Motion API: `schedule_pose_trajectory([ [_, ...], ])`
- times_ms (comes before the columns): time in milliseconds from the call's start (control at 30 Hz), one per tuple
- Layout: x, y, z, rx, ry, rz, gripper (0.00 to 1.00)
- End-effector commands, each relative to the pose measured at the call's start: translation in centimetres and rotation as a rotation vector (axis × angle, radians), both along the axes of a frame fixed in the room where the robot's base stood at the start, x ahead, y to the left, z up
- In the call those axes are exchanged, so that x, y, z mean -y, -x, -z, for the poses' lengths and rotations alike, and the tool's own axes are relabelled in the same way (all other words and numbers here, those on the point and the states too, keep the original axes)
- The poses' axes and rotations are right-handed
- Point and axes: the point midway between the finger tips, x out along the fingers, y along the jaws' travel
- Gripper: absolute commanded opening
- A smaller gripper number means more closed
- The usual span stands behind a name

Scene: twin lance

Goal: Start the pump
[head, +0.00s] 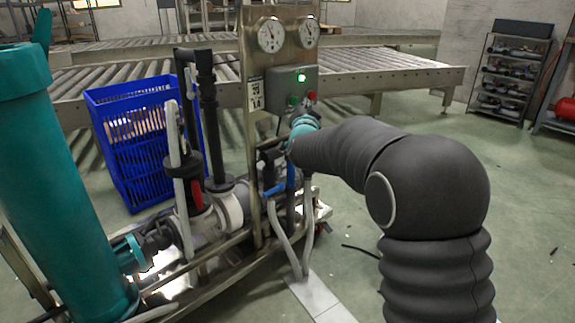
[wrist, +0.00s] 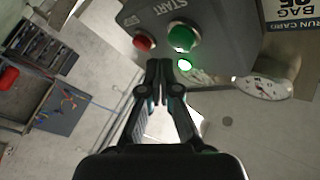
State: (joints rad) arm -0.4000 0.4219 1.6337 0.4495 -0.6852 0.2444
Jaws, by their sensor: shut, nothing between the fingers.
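The grey control box (head: 285,88) is on the steel panel of the pump skid; a green lamp (head: 301,77) on it is lit. Below the lamp are a green button (head: 293,101) and a red button (head: 311,96). In the wrist view the green button (wrist: 182,39) sits by the word START, upside down, with the red button (wrist: 145,43) to its left and the lit lamp (wrist: 184,64) below it. My gripper (wrist: 161,66) is shut and empty, its tips just below the buttons in the picture, left of the lamp. Contact cannot be told.
Two gauges (head: 270,35) are above the box, and a run card (head: 255,94) is left of it. Pipes, hoses and a blue crate (head: 137,135) are to the left, with a roller conveyor (head: 400,65) behind. Open floor lies right of my arm.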

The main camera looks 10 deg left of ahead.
Motion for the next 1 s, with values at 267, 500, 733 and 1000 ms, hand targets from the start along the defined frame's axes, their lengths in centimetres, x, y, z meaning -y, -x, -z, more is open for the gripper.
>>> schedule_pose_trajectory([
  [267,2.0,1.6,0.3,0.003,-0.001,0.001,0.0],
  [500,3.4,2.7,0.1,0.0,0.0,0.0,0.0],
  [733,3.7,2.9,0.0,0.0,-0.001,-0.001,0.0],
  [1000,3.7,2.9,0.0,0.001,0.0,-0.001,0.0],
])
